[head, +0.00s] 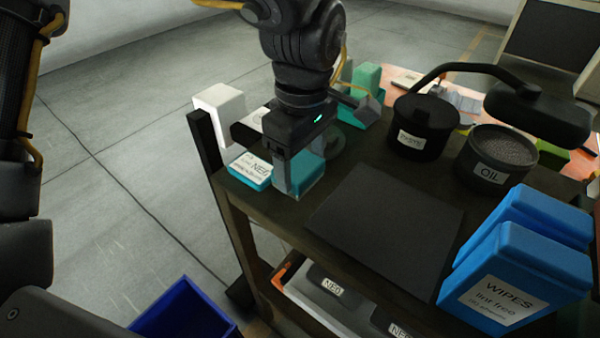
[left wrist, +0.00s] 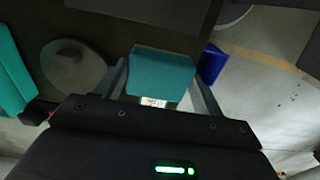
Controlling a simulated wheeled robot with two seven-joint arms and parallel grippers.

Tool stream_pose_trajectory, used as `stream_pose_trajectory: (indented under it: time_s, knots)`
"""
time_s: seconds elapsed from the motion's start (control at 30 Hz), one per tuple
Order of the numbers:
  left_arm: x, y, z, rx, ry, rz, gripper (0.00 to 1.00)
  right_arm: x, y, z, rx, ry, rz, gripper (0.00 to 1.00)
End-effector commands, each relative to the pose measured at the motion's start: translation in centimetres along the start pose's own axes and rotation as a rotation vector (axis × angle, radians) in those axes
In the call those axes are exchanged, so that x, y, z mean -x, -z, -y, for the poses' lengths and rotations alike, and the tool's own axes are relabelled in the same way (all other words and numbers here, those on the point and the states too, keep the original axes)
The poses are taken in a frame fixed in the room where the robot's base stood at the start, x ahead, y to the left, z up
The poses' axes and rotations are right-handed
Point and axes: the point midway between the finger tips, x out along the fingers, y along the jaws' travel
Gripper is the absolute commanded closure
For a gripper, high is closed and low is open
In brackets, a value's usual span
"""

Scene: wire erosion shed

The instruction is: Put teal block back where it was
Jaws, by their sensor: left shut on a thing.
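My left gripper (head: 298,186) is shut on a teal block (head: 308,172) at the near left corner of the dark cart top. In the left wrist view the teal block (left wrist: 162,75) sits between the two fingers, with a small white label at its lower edge. The gripper hides part of the block in the head view, and I cannot tell whether its underside touches the cart top. A low teal box with a white label (head: 250,168) lies just left of the gripper. A taller green-teal block (head: 366,80) stands behind it. My right gripper is not in view.
A black mat (head: 385,232) lies bare right of the gripper. Behind it stand a black lidded pot (head: 424,122) and an OIL tub (head: 490,175). Blue WIPES boxes (head: 507,285) stand at right. A white block (head: 219,112) is at left; a blue bin (head: 185,312) is below.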

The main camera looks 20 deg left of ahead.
Motion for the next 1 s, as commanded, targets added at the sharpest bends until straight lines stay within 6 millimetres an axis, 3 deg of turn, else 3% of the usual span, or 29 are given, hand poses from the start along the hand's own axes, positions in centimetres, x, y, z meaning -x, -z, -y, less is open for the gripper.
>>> stream_pose_trajectory:
  time_s: [0.23, 0.67, 0.7, 0.8, 0.87, 1.0]
  knots:
    - [-3.3, 0.5, 0.0, 0.0, 0.002, -0.001, 0.5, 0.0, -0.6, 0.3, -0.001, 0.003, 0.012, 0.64]
    - [-3.9, 0.5, 0.0, 0.0, 0.0, 0.0, 0.5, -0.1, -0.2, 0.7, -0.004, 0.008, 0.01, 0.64]
    - [-3.9, 0.5, 0.0, 0.0, 0.0, 0.0, 0.29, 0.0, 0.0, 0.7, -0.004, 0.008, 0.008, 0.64]
    - [-3.8, 0.5, 0.0, 0.001, 0.0, 0.0, 0.16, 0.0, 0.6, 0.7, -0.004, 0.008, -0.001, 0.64]
    - [-3.8, 0.5, 0.0, 0.001, -0.001, 0.0, 0.1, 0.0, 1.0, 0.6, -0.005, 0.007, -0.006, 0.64]
    - [-3.8, 0.5, 0.0, 0.001, -0.001, 0.0, 0.1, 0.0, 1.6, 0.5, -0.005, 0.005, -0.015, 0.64]
